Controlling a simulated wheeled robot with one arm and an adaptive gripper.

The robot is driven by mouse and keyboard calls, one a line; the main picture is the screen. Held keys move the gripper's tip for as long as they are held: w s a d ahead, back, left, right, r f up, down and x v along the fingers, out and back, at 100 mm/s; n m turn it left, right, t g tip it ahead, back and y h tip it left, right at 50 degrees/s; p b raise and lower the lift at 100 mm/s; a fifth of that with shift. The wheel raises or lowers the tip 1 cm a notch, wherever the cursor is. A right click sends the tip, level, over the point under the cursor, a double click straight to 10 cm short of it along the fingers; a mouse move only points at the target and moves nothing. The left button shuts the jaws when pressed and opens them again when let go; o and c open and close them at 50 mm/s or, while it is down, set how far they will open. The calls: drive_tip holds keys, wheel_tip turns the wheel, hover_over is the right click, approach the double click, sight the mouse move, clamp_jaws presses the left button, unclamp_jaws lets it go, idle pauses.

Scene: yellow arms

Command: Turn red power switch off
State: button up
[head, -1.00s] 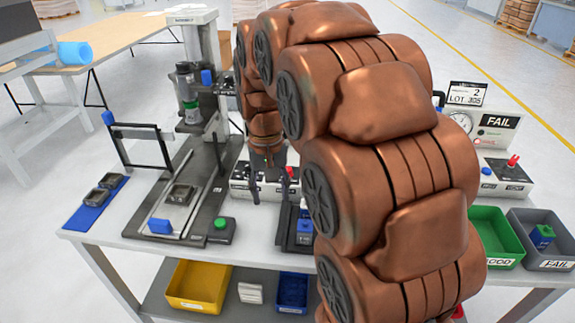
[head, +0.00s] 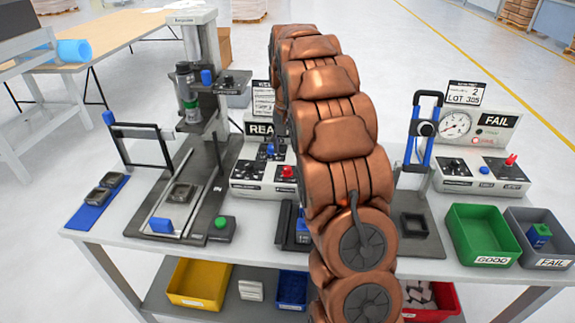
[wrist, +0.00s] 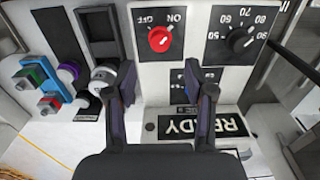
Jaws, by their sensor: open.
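The red power switch (wrist: 160,40) is a round red knob with a white mark, on a white panel between printed OFF and ON labels. In the head view the red switch (head: 287,172) is on the front of the white READY control box (head: 258,178), just left of my arm. My gripper (wrist: 149,80) is open and empty in the wrist view, its fingers spread either side of the knob's line and apart from it.
A black dial (wrist: 242,40) and the READY display (wrist: 203,126) are near the switch. A second red knob (head: 511,160) is on the FAIL tester at right.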

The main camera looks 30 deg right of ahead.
sight(287, 168)
drive_tip(key=shift+f+p, duration=1.15)
drive_tip(key=shift+f, duration=2.5)
drive_tip(key=shift+c, duration=0.3)
clamp_jaws()
